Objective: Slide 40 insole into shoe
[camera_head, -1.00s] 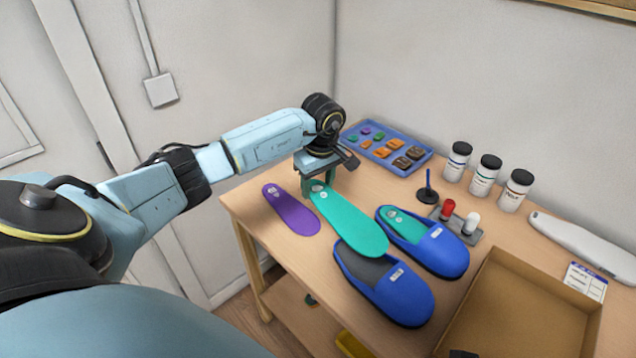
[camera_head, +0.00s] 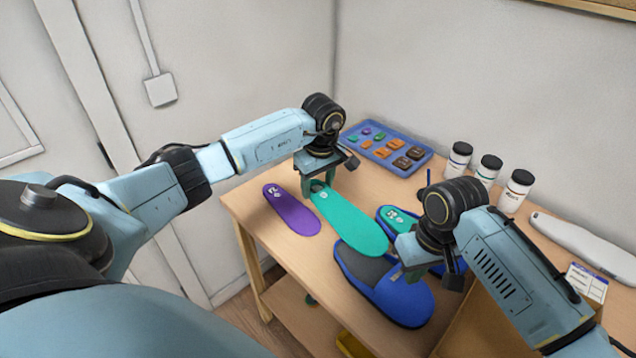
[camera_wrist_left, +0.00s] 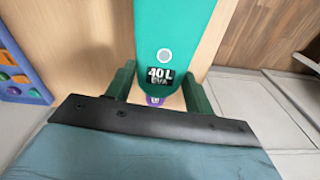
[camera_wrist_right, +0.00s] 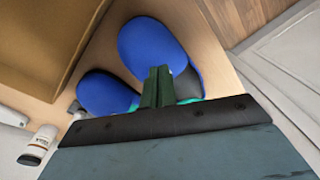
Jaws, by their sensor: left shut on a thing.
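The green 40 L insole (camera_head: 350,222) is held at its labelled end by my left gripper (camera_head: 318,186); its other end reaches over the opening of the front blue shoe (camera_head: 405,300). The label shows in the left wrist view (camera_wrist_left: 160,75). The front shoe's grey inside is visible. The second blue shoe (camera_wrist_right: 105,95), behind it, holds another green insole (camera_head: 390,217) and is mostly hidden by my right arm. My right gripper (camera_wrist_right: 158,85) has its fingers together, empty, over the front shoe in the right wrist view; whether it touches the shoe cannot be told.
A purple insole (camera_head: 291,210) lies at the left on the table (camera_head: 240,207). A blue tray (camera_head: 366,145) of small pieces and several dark-lidded jars (camera_head: 488,170) stand at the back. A cardboard box (camera_head: 470,330) at front right is partly behind my right arm.

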